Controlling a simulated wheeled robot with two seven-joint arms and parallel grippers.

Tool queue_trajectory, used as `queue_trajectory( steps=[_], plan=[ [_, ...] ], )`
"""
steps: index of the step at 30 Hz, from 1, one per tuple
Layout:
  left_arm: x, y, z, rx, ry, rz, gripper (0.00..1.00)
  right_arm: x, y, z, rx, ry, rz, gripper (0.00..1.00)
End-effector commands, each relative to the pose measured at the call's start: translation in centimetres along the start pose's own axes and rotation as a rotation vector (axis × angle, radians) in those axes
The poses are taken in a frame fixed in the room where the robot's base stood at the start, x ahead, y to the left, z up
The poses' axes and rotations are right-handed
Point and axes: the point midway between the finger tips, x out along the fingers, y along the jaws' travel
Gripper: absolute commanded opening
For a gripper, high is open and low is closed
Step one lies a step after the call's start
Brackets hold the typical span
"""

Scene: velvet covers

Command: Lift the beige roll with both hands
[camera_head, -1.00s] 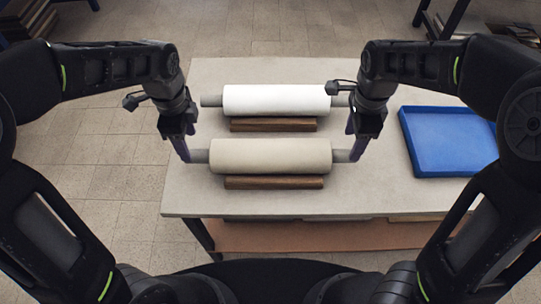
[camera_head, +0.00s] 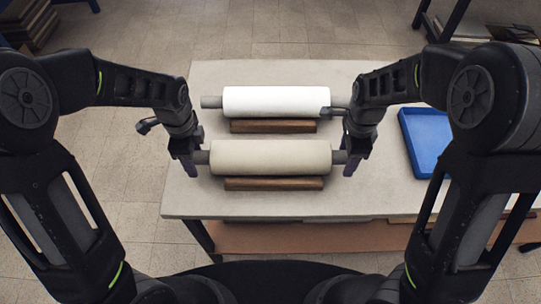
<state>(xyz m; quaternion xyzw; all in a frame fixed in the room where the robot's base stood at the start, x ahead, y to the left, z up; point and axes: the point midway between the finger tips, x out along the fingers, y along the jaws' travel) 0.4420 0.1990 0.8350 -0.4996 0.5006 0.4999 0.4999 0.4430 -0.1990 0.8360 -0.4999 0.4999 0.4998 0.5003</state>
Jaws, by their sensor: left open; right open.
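The beige roll (camera_head: 270,158) lies level across the table in the head view, just behind a dark wooden block (camera_head: 274,184). Grey core ends stick out on both sides. My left gripper (camera_head: 190,166) is open at the roll's left core end, with its fingers pointing down. My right gripper (camera_head: 352,164) is open at the right core end, also pointing down. Whether the fingers touch the core ends cannot be told. The far side of each gripper is hidden.
A white roll (camera_head: 276,101) lies behind the beige one, with another wooden block (camera_head: 273,126) in front of it. A blue tray (camera_head: 428,140) sits at the right, partly hidden by my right arm. The grey table (camera_head: 240,206) is clear in front.

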Motion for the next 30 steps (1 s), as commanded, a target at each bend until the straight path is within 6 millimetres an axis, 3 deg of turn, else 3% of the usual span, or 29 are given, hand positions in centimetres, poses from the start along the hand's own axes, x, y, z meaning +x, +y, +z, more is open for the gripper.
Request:
queue_trajectory(
  steps=[11, 30],
  plan=[
    [0.46, -0.01, 0.02, -0.001, 0.0, -0.001, 0.57, 0.47, 0.02, 0.03, -0.001, 0.0, 0.0, 0.57],
    [0.44, -0.01, 0.01, -0.001, 0.0, -0.001, 0.04, 0.45, 0.0, 0.01, -0.001, 0.0, 0.0, 0.05]
  ],
)
